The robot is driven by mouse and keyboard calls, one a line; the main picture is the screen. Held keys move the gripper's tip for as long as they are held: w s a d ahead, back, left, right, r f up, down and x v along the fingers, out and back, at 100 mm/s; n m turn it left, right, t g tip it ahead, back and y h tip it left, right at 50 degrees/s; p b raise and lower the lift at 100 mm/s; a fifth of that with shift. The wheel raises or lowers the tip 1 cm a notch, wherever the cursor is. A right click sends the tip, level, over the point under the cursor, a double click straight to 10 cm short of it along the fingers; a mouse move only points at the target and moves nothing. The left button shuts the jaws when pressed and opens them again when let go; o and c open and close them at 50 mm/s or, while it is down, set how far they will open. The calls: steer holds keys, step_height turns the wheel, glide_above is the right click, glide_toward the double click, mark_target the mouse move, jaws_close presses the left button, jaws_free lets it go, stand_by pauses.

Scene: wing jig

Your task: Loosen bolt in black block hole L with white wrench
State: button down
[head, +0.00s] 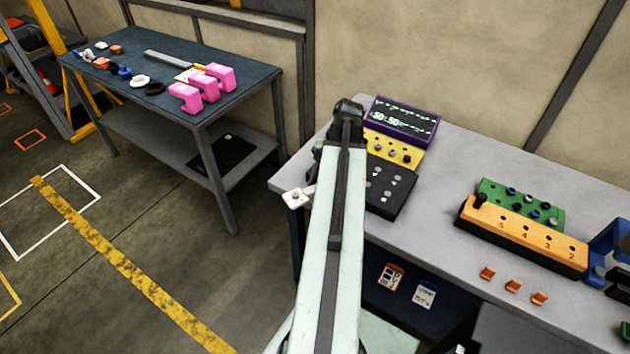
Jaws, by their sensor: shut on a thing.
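The white wrench (295,198) sticks out to the left of my arm, at the near left corner of the grey table. Its ring-like end shows, and its other end is hidden behind my arm. My gripper (316,172) is almost wholly hidden behind my arm link, with only a dark edge showing; it is shut on the white wrench. The black block (385,207) lies on the table just right of my arm, partly covered by it. Several grey bolt heads or holes show on its top. The letters are too small to read, so I cannot tell which is hole L.
A yellow block (402,153) and a purple display panel (404,118) stand behind the black block. An orange numbered block (525,236) and a green block (522,207) lie to the right. A dark table (215,66) with pink blocks (186,98) stands at the left.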

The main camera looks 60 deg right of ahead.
steer(key=shift+s+a+n, duration=0.2)
steer(key=shift+s+n, duration=0.25)
steer(key=shift+n, duration=0.05)
steer(key=shift+r, duration=0.1)
steer(key=shift+s+a+r+n+g, duration=0.15)
steer(key=shift+s+n+g, duration=0.2)
steer(key=shift+s+n, duration=0.25)
steer(key=shift+s+a+f+n+g, duration=0.15)
steer(key=shift+s+n+g, duration=0.2)
steer(key=shift+s+n, duration=0.25)
steer(key=shift+s+a+r+n+g, duration=0.15)
steer(key=shift+s+n+g, duration=0.15)
steer(key=shift+s+n, duration=0.75)
